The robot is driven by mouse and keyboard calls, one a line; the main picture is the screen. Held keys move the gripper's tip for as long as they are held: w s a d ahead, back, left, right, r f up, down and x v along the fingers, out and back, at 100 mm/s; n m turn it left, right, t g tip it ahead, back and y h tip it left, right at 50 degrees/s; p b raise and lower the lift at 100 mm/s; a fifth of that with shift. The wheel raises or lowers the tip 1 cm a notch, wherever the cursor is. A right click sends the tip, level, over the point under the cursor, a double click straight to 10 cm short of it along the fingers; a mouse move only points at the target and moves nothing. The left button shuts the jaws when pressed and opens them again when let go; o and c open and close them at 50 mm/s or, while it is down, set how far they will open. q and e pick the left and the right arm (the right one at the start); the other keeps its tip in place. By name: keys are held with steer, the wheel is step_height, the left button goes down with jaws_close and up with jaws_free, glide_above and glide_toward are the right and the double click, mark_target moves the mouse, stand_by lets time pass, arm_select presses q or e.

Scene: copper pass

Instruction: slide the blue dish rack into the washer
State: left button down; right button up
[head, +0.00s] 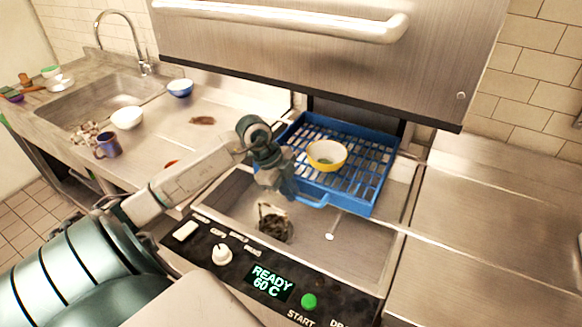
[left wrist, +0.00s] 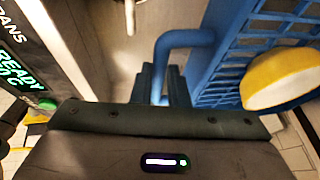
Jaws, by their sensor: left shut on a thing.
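The blue dish rack (head: 372,187) sits over the washer's bed, its back part beneath the raised steel hood (head: 330,45) of the washer. A yellow bowl (head: 327,155), white inside, stands in it. My left gripper (head: 289,190) is at the rack's front edge, shut on its blue handle. In the left wrist view, the gripper's dark fingers (left wrist: 160,85) close around the blue handle bar (left wrist: 180,40), with the yellow bowl (left wrist: 285,80) to the right. My right gripper is not in view.
The front panel reads READY 60 C (head: 270,282), beside a green button (head: 309,301). Dark debris (head: 274,225) lies in the basin before the rack. At left are a blue mug (head: 108,146), bowls and a sink (head: 105,88). The right counter (head: 490,230) is clear.

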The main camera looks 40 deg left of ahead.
arm_select(q)
steer(key=shift+r, duration=0.1)
steer(key=c, duration=1.4)
jaws_free()
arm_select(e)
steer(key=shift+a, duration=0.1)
